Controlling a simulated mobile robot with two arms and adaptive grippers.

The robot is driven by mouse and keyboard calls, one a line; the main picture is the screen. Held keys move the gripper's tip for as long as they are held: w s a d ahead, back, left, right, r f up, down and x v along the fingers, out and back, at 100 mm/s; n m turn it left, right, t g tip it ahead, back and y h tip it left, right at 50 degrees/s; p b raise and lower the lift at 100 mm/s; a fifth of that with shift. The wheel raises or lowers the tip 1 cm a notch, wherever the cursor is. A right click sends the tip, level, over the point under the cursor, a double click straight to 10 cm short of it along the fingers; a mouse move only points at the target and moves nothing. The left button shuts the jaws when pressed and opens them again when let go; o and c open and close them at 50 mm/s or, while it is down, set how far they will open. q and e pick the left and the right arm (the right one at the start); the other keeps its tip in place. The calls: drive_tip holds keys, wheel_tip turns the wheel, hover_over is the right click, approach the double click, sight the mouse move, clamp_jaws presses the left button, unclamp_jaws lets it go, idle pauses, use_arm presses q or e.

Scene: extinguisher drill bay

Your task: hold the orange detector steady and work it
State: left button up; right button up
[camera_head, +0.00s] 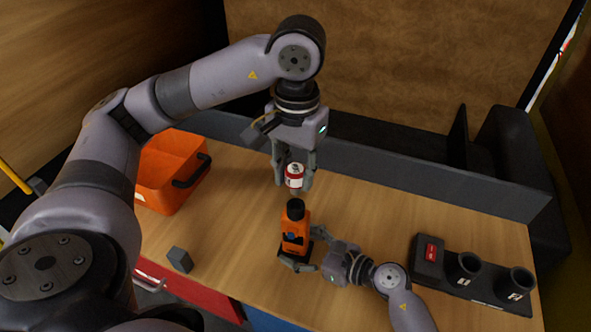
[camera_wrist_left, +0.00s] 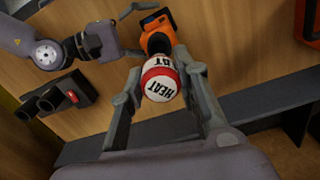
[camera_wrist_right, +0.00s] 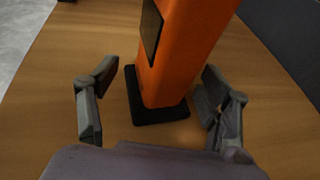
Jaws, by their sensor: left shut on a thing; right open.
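The orange detector (camera_head: 295,236) stands upright on the table with a black top and a dark base. It also shows in the left wrist view (camera_wrist_left: 157,31) and the right wrist view (camera_wrist_right: 181,50). My left gripper (camera_head: 294,182) is shut on a red and white can (camera_head: 294,177), labelled HEAT in the left wrist view (camera_wrist_left: 160,82), and holds it above and just behind the detector. My right gripper (camera_head: 300,257) is open, with its fingers on either side of the detector's lower body. In the right wrist view (camera_wrist_right: 158,105) gaps show between fingers and detector.
An orange open bin (camera_head: 172,172) with a black handle stands at the left. A black holder (camera_head: 460,277) with two cups and a red-labelled block is at the right. A small grey block (camera_head: 179,260) lies near the front edge. A dark ledge (camera_head: 420,185) runs along the back.

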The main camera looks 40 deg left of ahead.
drive_tip(key=shift+a, duration=0.15)
drive_tip(key=shift+s+f, duration=0.15)
drive_tip(key=c, duration=1)
use_arm(q)
drive_tip(key=shift+f, duration=0.1)
use_arm(e)
drive_tip(key=shift+o, duration=0.2)
